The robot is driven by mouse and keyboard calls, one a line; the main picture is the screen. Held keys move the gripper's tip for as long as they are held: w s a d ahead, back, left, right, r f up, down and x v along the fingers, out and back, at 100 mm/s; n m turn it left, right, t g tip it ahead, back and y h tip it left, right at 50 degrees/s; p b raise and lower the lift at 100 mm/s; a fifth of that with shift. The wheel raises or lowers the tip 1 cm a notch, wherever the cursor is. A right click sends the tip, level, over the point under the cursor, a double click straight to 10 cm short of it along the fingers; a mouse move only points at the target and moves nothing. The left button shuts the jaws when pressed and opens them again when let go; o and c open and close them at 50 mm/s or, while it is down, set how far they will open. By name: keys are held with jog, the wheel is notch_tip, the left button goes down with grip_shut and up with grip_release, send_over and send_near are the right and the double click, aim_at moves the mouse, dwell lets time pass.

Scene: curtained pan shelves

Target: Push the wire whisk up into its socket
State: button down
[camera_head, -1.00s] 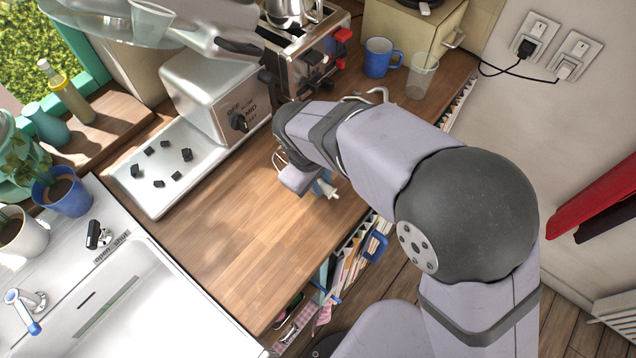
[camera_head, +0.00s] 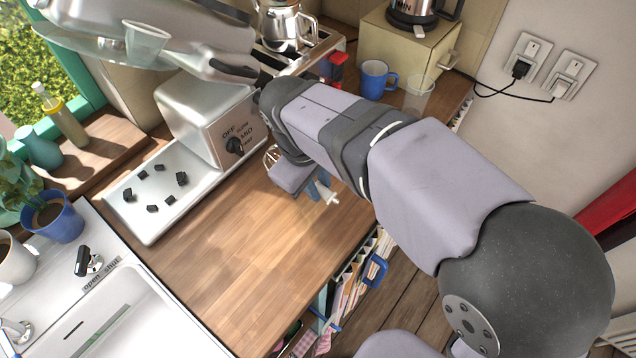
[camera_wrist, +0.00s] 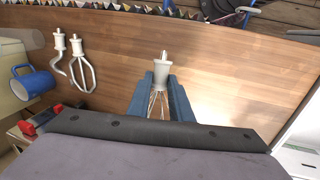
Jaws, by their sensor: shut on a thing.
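The wire whisk (camera_wrist: 159,75) has a pale collar and a thin shaft pointing away from my gripper. My gripper (camera_wrist: 161,90) is shut on it, its blue fingers on either side of the collar and wires. In the head view, my gripper (camera_head: 318,187) is over the wooden counter, right of the mixer column, and the whisk's pale end (camera_head: 331,196) points down and right. A large grey rounded body (camera_head: 160,22), apparently the mixer head, is at upper left. I cannot see the socket.
A beater (camera_wrist: 82,68) and a dough hook (camera_wrist: 60,58) lie on the counter left of the whisk in the wrist view. A blue mug (camera_head: 374,80), clear cup (camera_head: 418,94) and toaster (camera_head: 310,50) stand behind. The front counter (camera_head: 235,270) is clear, beside the sink (camera_head: 130,320).

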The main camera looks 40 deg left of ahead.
jog(key=s+a+r+n+t+p, duration=0.2)
jog(key=s+a+r+n+t, duration=0.15)
jog(key=a+r+n, duration=0.75)
jog(key=s+a+f+n+t+y, duration=0.3)
jog(key=s+a+f+n+y, duration=0.25)
jog(key=s+a, duration=0.55)
jog(key=s+a+r+n+g+y+b, duration=0.1)
jog(key=s+a+r+n+g+y, duration=0.1)
jog(key=s+a+r+n+y, duration=0.3)
jog(key=shift+a+r+n+y+b, duration=0.4)
jog(key=shift+a+r+n+y, duration=0.85)
jog(key=shift+a+r+y, duration=1.2)
jog(key=shift+a+f, duration=0.15)
jog(key=shift+s+f+b, duration=0.1)
jog(key=shift+f+b, duration=0.05)
jog(key=shift+b, duration=0.3)
jog(key=shift+w+r, duration=0.75)
jog(key=shift+r, duration=0.2)
jog(key=shift+w+r, duration=0.75)
jog(key=shift+r, duration=0.2)
